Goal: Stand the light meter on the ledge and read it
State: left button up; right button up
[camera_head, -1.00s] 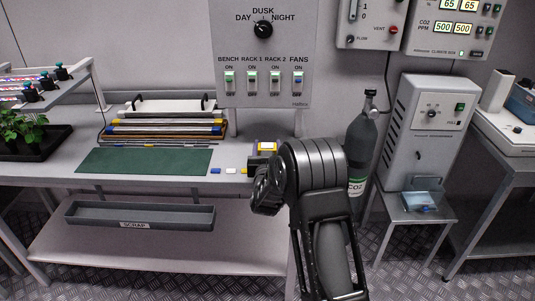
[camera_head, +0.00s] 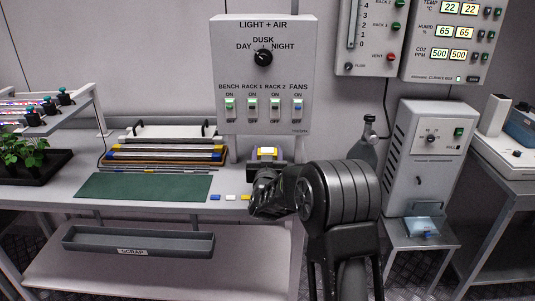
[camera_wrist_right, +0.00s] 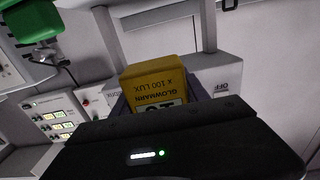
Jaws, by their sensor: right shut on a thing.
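My left gripper is not in view.
The light and air panel (camera_head: 231,58) has a dial and several switches. A green mat (camera_head: 143,187), small coloured pieces (camera_head: 231,197) and a rack of rods (camera_head: 165,154) lie on the bench.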

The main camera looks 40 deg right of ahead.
jog(key=a+f+n+y, duration=0.1)
jog(key=a+f, duration=0.1)
jog(key=a, duration=0.2)
jog(key=a+f+n+t+y, duration=0.1)
jog(key=a+f+y, duration=0.1)
jog(key=a, duration=0.3)
jog(key=a+f+n+t+y, duration=0.1)
jog(key=a+f, duration=0.1)
jog(key=a, duration=0.3)
jog(key=shift+s+a+f+p, duration=0.1)
jog(key=shift+s+p, duration=0.05)
jog(key=shift+p, duration=0.2)
jog(key=s+a+f+n+y, duration=0.2)
jog(key=a+y, duration=0.1)
jog(key=a, duration=0.5)
jog(key=s+a+f+n+t+y, duration=0.1)
jog(key=s+a+n+y, duration=0.1)
jog(key=a, duration=0.6)
jog(key=shift+s+a+f+t+y, duration=0.3)
jog(key=shift+s+a+f+y, duration=0.1)
jog(key=shift+s+y, duration=0.45)
jog(key=shift+w, duration=0.1)
